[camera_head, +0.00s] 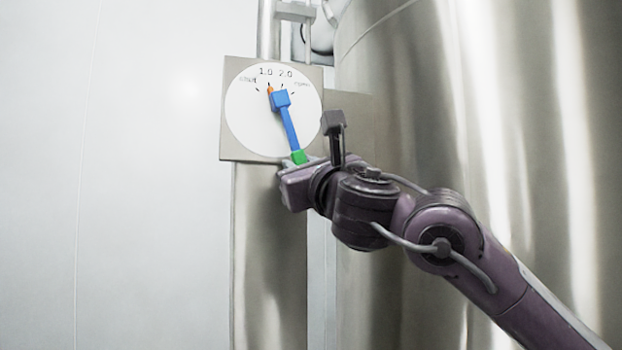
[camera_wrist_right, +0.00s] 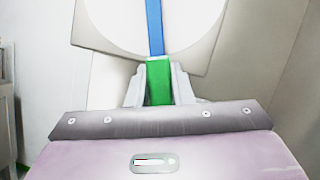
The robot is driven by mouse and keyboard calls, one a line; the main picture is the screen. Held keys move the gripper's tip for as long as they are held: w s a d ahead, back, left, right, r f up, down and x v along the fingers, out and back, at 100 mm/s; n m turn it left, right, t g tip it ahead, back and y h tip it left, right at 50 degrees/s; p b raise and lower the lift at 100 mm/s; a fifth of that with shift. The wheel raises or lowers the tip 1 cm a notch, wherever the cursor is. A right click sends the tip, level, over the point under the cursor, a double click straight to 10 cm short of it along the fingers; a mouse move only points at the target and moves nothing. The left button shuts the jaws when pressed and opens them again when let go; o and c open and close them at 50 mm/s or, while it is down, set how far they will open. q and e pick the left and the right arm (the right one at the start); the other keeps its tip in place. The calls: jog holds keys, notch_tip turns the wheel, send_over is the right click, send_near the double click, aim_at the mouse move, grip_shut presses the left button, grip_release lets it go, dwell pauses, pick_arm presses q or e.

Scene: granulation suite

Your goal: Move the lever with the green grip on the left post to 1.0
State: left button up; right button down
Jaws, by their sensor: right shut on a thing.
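The blue lever (camera_head: 289,124) is mounted on a round white dial (camera_head: 248,118) on a square plate on the left post (camera_head: 268,250). Its green grip (camera_head: 299,157) is at the lower end, pointing down and slightly right. An orange pointer tip (camera_head: 270,90) at the hub's upper left points close to the 1.0 mark, between the leftmost mark and 2.0. My right gripper (camera_wrist_right: 159,85) is shut on the green grip, with a finger on each side of it in the right wrist view. The blue lever (camera_wrist_right: 155,28) rises above the grip there. My left gripper is not in view.
A large shiny steel vessel (camera_head: 450,90) stands right of the post, behind my right arm. A bracket (camera_head: 296,12) and pipe are above the plate. The pale wall (camera_head: 140,170) at left is bare, with free room before it.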

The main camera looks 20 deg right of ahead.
jog(key=shift+a+f+m, duration=0.1)
jog(key=shift+a+m, duration=0.2)
jog(key=shift+m, duration=0.1)
jog(key=c, duration=1.3)
grip_release()
jog(key=shift+s+f+b, duration=0.15)
jog(key=shift+s+b, duration=0.05)
jog(key=shift+b, duration=0.25)
jog(key=b+v, duration=0.3)
jog(key=v, duration=0.4)
jog(key=shift+s, duration=0.25)
